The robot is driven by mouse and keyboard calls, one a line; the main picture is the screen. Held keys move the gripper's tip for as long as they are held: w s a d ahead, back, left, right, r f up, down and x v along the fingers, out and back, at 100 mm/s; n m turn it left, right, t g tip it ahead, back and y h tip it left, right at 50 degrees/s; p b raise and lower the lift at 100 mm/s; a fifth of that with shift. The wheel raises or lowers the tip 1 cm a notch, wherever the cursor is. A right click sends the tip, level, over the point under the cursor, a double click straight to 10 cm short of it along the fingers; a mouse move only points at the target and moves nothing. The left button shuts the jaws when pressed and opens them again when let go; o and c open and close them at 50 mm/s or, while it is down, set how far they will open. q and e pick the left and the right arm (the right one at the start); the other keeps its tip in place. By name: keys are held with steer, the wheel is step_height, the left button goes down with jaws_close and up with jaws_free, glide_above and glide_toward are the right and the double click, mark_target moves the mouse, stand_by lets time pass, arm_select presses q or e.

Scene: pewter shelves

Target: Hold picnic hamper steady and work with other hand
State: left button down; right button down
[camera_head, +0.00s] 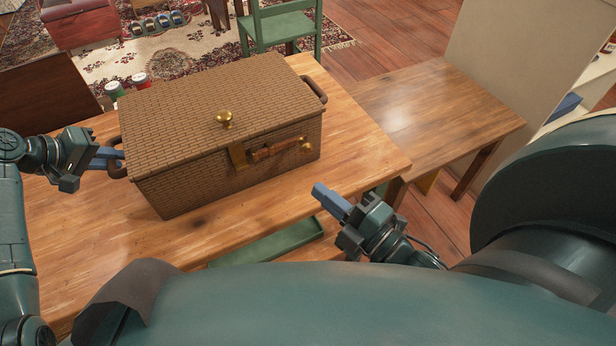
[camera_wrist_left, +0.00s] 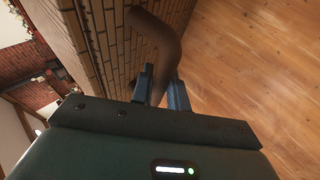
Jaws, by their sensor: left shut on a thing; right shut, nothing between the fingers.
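The picnic hamper (camera_head: 220,120) is a brown wicker box with its lid down, standing on the wooden table (camera_head: 370,165). The left wrist view shows the fingers on either side of this handle (camera_wrist_left: 162,48), beside the wicker wall. My right gripper (camera_head: 330,200) is shut and empty, in front of the hamper's right corner, apart from it.
Two small jars (camera_head: 128,85) stand behind the hamper's left end. A green tray-like piece (camera_head: 268,243) shows at the table's front edge. A lower wooden side table (camera_head: 440,110) at right is bare. A green chair (camera_head: 280,25) stands behind.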

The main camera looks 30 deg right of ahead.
arm_select(q)
steer(key=c, duration=1.3)
jaws_free()
steer(key=v, duration=1.2)
steer(key=shift+s, duration=0.1)
